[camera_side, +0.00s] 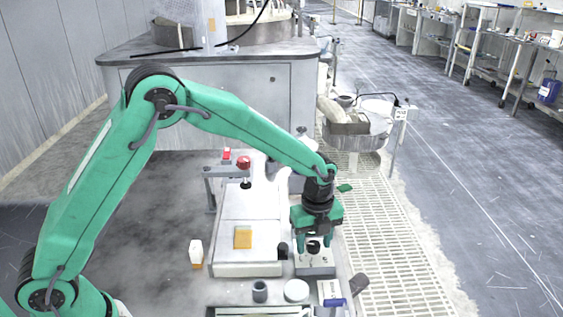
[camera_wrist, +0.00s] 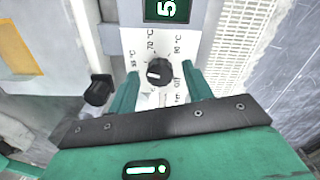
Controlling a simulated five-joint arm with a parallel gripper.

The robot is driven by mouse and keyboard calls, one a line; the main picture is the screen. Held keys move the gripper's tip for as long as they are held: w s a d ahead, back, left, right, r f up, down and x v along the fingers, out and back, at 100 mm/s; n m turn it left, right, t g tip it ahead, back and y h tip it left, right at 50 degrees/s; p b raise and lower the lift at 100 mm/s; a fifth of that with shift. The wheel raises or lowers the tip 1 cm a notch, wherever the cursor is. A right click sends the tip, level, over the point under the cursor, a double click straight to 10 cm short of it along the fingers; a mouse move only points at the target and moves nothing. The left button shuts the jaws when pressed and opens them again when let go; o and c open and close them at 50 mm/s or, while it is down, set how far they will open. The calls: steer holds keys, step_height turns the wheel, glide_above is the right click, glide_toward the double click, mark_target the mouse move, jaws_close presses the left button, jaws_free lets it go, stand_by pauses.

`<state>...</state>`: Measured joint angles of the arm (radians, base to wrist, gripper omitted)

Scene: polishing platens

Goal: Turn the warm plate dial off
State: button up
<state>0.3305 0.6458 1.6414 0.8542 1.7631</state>
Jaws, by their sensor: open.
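The warm plate dial is a black round knob (camera_wrist: 159,71) on a white panel (camera_wrist: 135,45) in the wrist view. Printed marks around it include 70 °C, 80 °C and off. A pale mark shows on the knob; I cannot tell for certain which label it points at. My gripper (camera_wrist: 160,80) is open, with one green finger on each side of the knob; contact is not clear. In the side view my gripper (camera_side: 314,244) points down over the light warm plate unit (camera_side: 315,270) and partly hides its dial.
A dark display (camera_wrist: 165,10) with a green-white digit sits beyond the dial. A second black knob-like thing (camera_wrist: 98,90) is left of the fingers. In the side view a long pale bed (camera_side: 232,265) with a yellow block (camera_side: 243,237) lies left, and a grey cup (camera_side: 260,291) stands in front.

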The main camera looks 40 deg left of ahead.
steer(key=c, duration=1)
